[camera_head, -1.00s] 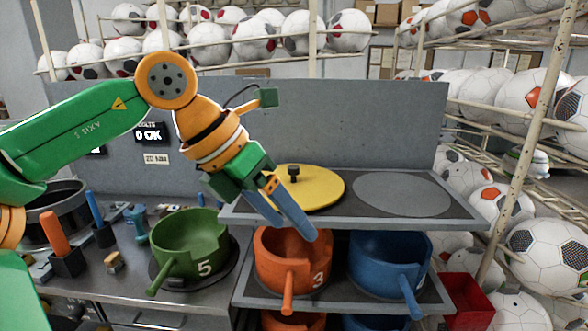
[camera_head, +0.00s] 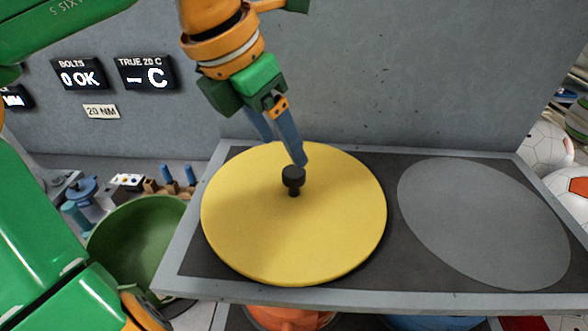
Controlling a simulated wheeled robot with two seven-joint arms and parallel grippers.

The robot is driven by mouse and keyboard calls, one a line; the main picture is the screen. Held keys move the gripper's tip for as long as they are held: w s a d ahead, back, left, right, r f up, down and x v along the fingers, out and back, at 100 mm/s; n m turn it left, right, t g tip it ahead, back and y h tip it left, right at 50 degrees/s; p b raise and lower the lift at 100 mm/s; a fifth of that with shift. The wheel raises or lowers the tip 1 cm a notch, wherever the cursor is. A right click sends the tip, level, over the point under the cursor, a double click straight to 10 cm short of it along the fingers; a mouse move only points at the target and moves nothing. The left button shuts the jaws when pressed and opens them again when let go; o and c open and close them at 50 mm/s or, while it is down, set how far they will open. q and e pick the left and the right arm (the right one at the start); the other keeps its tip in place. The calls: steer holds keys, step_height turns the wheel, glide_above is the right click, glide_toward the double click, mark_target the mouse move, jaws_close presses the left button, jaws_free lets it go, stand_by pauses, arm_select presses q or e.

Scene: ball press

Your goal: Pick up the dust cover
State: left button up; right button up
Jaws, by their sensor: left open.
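The dust cover (camera_head: 300,235) is a round yellow disc with a black knob (camera_head: 293,178) at its middle. It lies flat on the left part of the dark, grey-rimmed shelf (camera_head: 395,280). My left gripper (camera_head: 285,158) comes down from above. Its blue fingers are open, with the tips just behind and above the knob; I cannot tell whether they touch it. Nothing is held. My right gripper is not in view.
A grey disc-shaped area (camera_head: 485,222) lies on the shelf to the right, with nothing on it. A grey wall panel (camera_head: 420,80) stands close behind. A green pot (camera_head: 135,245) is at lower left, and an orange pot (camera_head: 285,318) shows below the shelf.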

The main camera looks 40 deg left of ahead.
mark_target(294, 171)
arm_select(q)
steer(key=shift+s+d+f+p, duration=0.3)
steer(key=shift+d+f, duration=0.15)
steer(key=shift+d, duration=0.1)
steer(key=shift+s+d+f+p, duration=0.3)
steer(key=shift+d+f, duration=0.15)
steer(key=shift+d, duration=0.1)
steer(key=x, duration=0.3)
steer(key=shift+w+a+f, duration=0.1)
steer(key=shift+w+f, duration=0.15)
steer(key=shift+w+a+f, duration=0.1)
steer(key=shift+w+a, duration=0.15)
steer(key=shift+w, duration=0.1)
steer(key=shift+c, duration=0.5)
steer(key=shift+s+d, duration=0.25)
steer(key=shift+s, duration=0.15)
jaws_close()
steer(key=shift+w, duration=0.1)
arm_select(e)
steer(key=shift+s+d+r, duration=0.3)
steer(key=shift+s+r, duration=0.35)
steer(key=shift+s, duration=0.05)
arm_select(q)
steer(key=shift+w+a, duration=0.15)
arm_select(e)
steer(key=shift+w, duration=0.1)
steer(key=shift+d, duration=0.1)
